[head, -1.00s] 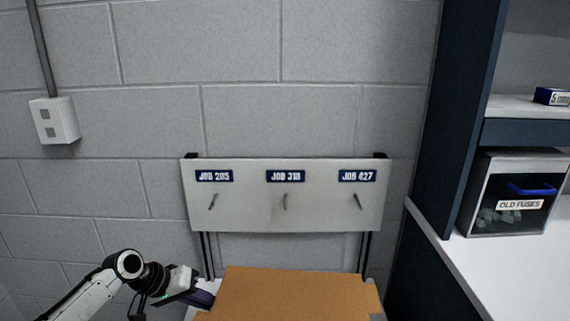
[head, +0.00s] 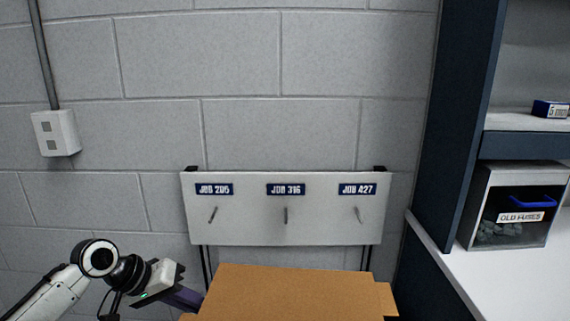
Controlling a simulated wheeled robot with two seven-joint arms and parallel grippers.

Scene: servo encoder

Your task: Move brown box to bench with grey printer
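The brown box (head: 295,295) is at the bottom centre of the head view, with its flat top showing and its lower part cut off by the frame. My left gripper (head: 188,298) is at the box's left side, its dark purplish end close to or against it. I cannot tell whether it touches or grips the box, or how far its fingers are open. My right gripper is not in view. No grey printer shows in this view.
A pale board (head: 285,207) with job labels and hooks stands behind the box against the block wall. At right are a dark blue shelf unit, a white worktop (head: 500,285), an old fuses bin (head: 510,225) and a small blue box (head: 550,108). A wall socket (head: 55,132) is at left.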

